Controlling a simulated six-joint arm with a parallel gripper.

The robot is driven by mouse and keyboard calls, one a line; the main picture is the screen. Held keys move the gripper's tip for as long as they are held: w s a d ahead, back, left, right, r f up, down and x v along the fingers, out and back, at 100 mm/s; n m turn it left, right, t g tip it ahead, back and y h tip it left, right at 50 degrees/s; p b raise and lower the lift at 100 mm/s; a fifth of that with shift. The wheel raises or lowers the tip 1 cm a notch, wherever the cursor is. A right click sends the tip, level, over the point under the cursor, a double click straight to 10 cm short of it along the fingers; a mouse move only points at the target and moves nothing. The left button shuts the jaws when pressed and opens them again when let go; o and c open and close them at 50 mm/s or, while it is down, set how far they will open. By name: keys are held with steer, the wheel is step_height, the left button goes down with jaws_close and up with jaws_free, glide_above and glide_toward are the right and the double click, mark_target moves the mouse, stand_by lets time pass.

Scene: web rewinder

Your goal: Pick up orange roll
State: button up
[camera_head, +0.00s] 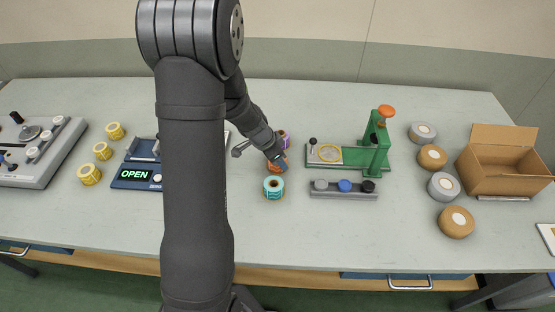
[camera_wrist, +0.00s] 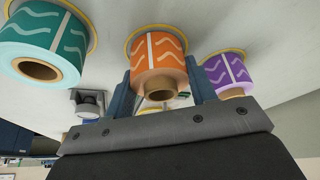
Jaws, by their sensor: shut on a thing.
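The orange roll (camera_wrist: 157,58) has pale wavy lines, a white stripe and a brown core, and it sits between my fingers in the wrist view. My gripper (camera_wrist: 162,88) is shut on it, one blue finger on each side. In the head view the orange roll (camera_head: 284,167) is mostly hidden by my gripper (camera_head: 279,162). A yellow ring shows behind the roll on the table surface. I cannot tell whether the roll touches the table.
A teal roll (camera_head: 273,187) stands close in front, and a purple roll (camera_head: 284,140) close behind. A green press (camera_head: 376,145) and a grey button bar (camera_head: 343,189) are to the right. An open cardboard box (camera_head: 500,178) stands far right. The front table strip is clear.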

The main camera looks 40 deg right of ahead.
steer(key=r, duration=0.4)
steer(key=shift+s+r, duration=0.2)
steer(key=shift+r, duration=0.1)
steer(key=s+d+r, duration=0.1)
steer(key=s+r, duration=0.5)
steer(key=s, duration=0.5)
steer(key=shift+s+r, duration=0.15)
steer(key=shift+r, duration=0.05)
steer(key=shift+d, duration=0.1)
steer(key=o, duration=0.5)
steer(key=c, duration=0.3)
steer(key=w+d+f, duration=0.1)
steer(key=d, duration=0.3)
steer(key=w+d+f, duration=0.1)
steer(key=d, duration=0.4)
steer(key=w+d+f, duration=0.1)
steer(key=d+f, duration=0.1)
steer(key=d, duration=0.3)
steer(key=shift+w+d, duration=0.1)
steer(key=shift+d, duration=0.1)
steer(key=shift+c, duration=0.2)
steer(key=shift+f, duration=1.8)
